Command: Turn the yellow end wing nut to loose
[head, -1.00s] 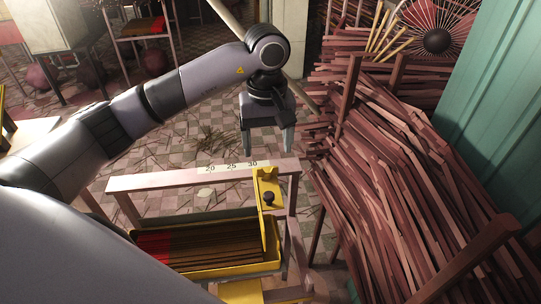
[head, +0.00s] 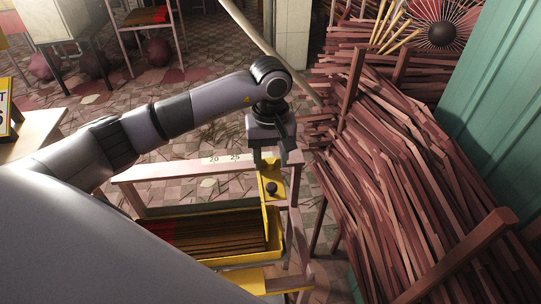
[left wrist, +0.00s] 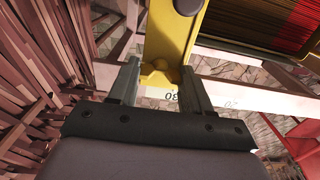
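My left gripper (head: 276,160) is open above the far end of the yellow piece. In the left wrist view its two fingers (left wrist: 160,82) stand on either side of the yellow end piece (left wrist: 172,45), with the knob beyond the fingertips. My right gripper is not in view.
A wooden frame rail with a number scale (head: 225,159) runs behind the tray, which holds dark sticks. A large heap of reddish-brown sticks (head: 410,190) fills the right side. A pale slanted pole (head: 265,45) passes behind my left arm.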

